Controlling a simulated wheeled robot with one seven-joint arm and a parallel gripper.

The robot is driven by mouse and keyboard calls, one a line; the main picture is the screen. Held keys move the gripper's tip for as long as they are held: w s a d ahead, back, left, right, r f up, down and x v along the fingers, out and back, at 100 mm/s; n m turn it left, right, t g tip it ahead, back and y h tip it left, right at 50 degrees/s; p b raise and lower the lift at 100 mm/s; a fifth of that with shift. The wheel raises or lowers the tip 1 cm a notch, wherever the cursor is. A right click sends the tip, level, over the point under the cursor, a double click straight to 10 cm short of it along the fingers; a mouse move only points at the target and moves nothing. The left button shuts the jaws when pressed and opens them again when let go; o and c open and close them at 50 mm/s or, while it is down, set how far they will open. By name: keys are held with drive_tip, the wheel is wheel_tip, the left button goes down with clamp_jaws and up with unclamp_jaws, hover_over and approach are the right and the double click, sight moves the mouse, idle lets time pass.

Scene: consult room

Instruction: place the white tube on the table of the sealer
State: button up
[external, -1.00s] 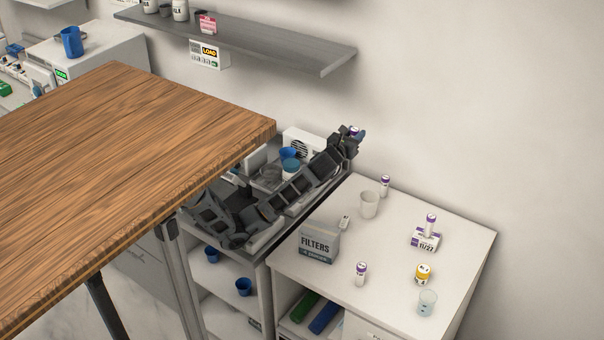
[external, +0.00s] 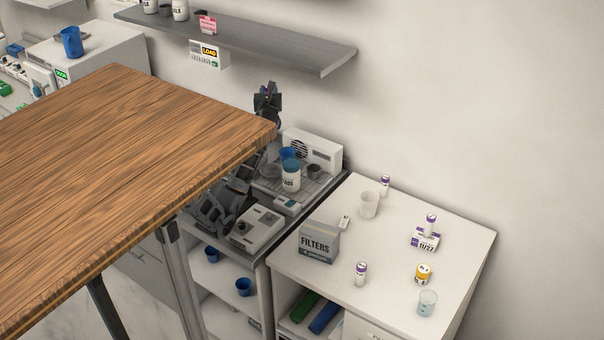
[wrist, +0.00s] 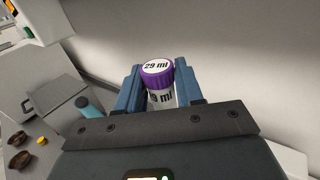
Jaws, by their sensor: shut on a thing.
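The white tube (wrist: 162,98) has a purple cap marked "29 ml" and stands between the two blue fingers of my gripper (wrist: 158,85) in the wrist view. My gripper is shut on it. In the external view my gripper (external: 267,95) is raised near the wall, behind the far right corner of the wooden table, and the tube in it is barely visible. My arm is partly hidden by that table. I cannot tell for sure which device is the sealer; a white device with a small green display (external: 62,76) stands at the far left.
Other purple-capped tubes (external: 361,273) stand on the white cabinet (external: 390,245) with a filters box (external: 319,242). A wooden tabletop (external: 130,160) fills the left foreground. A wall shelf (external: 240,45) hangs above. A grey box (wrist: 58,98) and a blue-topped bottle (wrist: 88,107) show in the wrist view.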

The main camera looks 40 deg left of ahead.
drive_tip(key=s+a+n+g+y+b, duration=0.1)
drive_tip(key=s+a+n+g+y, duration=0.2)
drive_tip(key=s+a, duration=0.55)
drive_tip(key=s+a+n+g+y, duration=0.3)
drive_tip(key=s+a+g, duration=0.1)
drive_tip(key=a, duration=1)
drive_tip(key=shift+s+a+f+n+g+y+b, duration=0.2)
drive_tip(key=shift+a+f+n+g+b, duration=0.4)
drive_tip(key=shift+a+f, duration=2.45)
drive_tip(key=shift+s+a+f+n+g+y+b, duration=0.2)
drive_tip(key=shift+a+f+g, duration=0.8)
drive_tip(key=shift+f, duration=3.9)
drive_tip(key=shift+s+a+f+n+g+y+b, duration=0.15)
drive_tip(key=shift+a+f+n+g+b, duration=0.3)
drive_tip(key=shift+a+f, duration=2.7)
drive_tip(key=shift+d+f, duration=0.8)
drive_tip(key=shift+f, duration=0.15)
drive_tip(key=o, duration=1)
